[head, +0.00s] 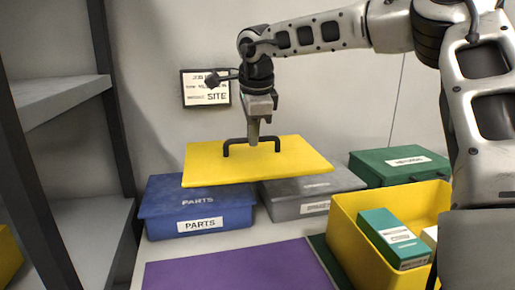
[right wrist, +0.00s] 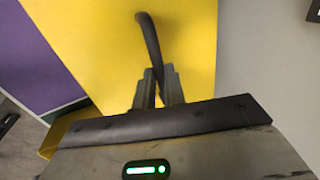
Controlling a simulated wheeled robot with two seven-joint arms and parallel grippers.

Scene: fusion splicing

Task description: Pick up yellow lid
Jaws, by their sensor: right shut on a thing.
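The yellow lid (head: 215,165) is a flat panel with a black bar handle (head: 233,149) on top. It hangs in the air, slightly tilted, above the blue and grey boxes in the head view. My right gripper (head: 254,143) points down and is shut on the handle. In the right wrist view, the fingers (right wrist: 158,88) close on the black handle (right wrist: 150,38), with the yellow lid (right wrist: 110,55) beneath. My left gripper is not in view.
A blue PARTS box (head: 168,215), a grey box (head: 345,183) and a green box (head: 375,166) stand along the wall. An open yellow bin (head: 350,225) holding teal-and-white cartons (head: 385,228) is at front right. A purple mat (head: 235,270) lies in front. A shelf (head: 65,100) stands left.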

